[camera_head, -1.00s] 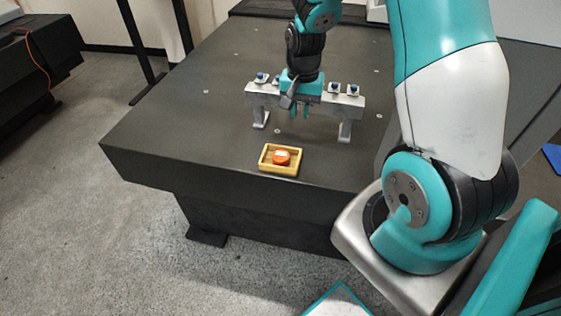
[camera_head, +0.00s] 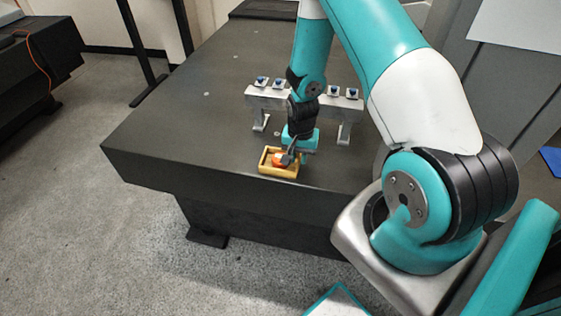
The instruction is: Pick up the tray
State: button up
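The tray (camera_head: 264,168) is a small yellow wooden tray with a low rim, lying on the dark table top near its front edge. An orange round object (camera_head: 278,160) sits inside it, now partly covered by my gripper. My gripper (camera_head: 291,158) is low at the right part of the tray, its teal body just behind and above the tray's right side. The fingers are small and partly hidden, so I cannot tell how far apart they are or whether they touch the tray.
A grey metal rack (camera_head: 262,102) on two legs stands just behind my gripper, with several small blue-topped pieces on it. The dark table (camera_head: 180,125) is clear to the left. Its front edge is close to the tray.

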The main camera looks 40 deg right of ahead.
notch_tip(320, 180, down, 2)
jog(key=shift+f, duration=0.2)
grip_shut()
jog(key=shift+r, duration=0.1)
